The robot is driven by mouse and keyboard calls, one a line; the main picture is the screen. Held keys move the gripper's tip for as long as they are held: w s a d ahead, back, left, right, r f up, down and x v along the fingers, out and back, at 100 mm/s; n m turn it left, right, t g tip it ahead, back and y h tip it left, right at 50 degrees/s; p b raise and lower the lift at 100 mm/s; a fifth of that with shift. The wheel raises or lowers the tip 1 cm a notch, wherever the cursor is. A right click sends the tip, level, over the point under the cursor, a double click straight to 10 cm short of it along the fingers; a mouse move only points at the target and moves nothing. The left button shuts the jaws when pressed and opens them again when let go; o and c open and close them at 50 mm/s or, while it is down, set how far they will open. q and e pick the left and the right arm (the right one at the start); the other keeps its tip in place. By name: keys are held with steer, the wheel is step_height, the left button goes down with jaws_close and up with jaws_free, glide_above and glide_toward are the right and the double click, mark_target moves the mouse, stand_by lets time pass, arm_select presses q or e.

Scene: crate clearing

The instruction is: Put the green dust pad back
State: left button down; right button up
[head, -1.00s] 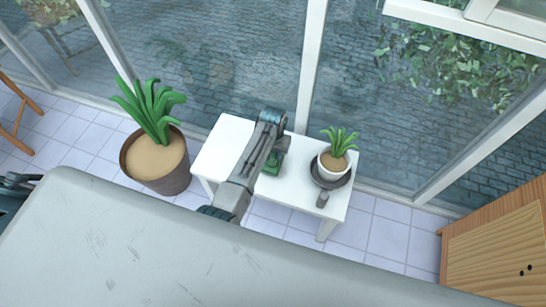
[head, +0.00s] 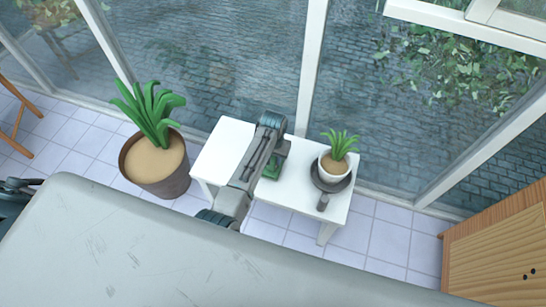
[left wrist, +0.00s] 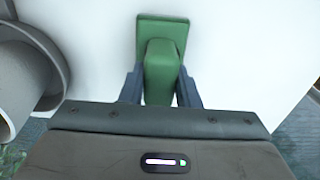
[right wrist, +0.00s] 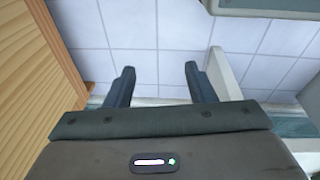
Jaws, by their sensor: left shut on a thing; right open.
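The green dust pad (head: 271,172) is at the white table, mostly under my left arm in the head view. In the left wrist view its flat green base (left wrist: 150,27) and raised green grip show over the white top. My left gripper (left wrist: 160,84) is shut on that grip, one finger on each side. In the head view the left gripper (head: 281,150) points down over the table. I cannot tell whether the pad touches the table top. My right gripper (right wrist: 159,72) is open and empty above the tiled floor. It is out of the head view.
A small plant in a white pot (head: 333,164) stands on a dark saucer (head: 318,184) at the table's right end, with a small grey object (head: 323,202) beside it. The white table's (head: 222,149) left end is clear. A large potted plant (head: 158,168) stands left; a wooden cabinet (head: 490,255) right.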

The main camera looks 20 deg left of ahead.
arm_select(q)
steer(key=shift+f, duration=0.25)
steer(key=c, duration=1.1)
jaws_free()
steer(key=shift+b, duration=0.7)
steer(key=shift+r, duration=0.7)
steer(key=r, duration=0.4)
steer(key=r+p, duration=0.1)
steer(key=r, duration=0.4)
steer(key=shift+s+a+r, duration=0.15)
steer(key=shift+a+r, duration=0.05)
steer(key=shift+r, duration=0.1)
steer(key=shift+f, duration=0.1)
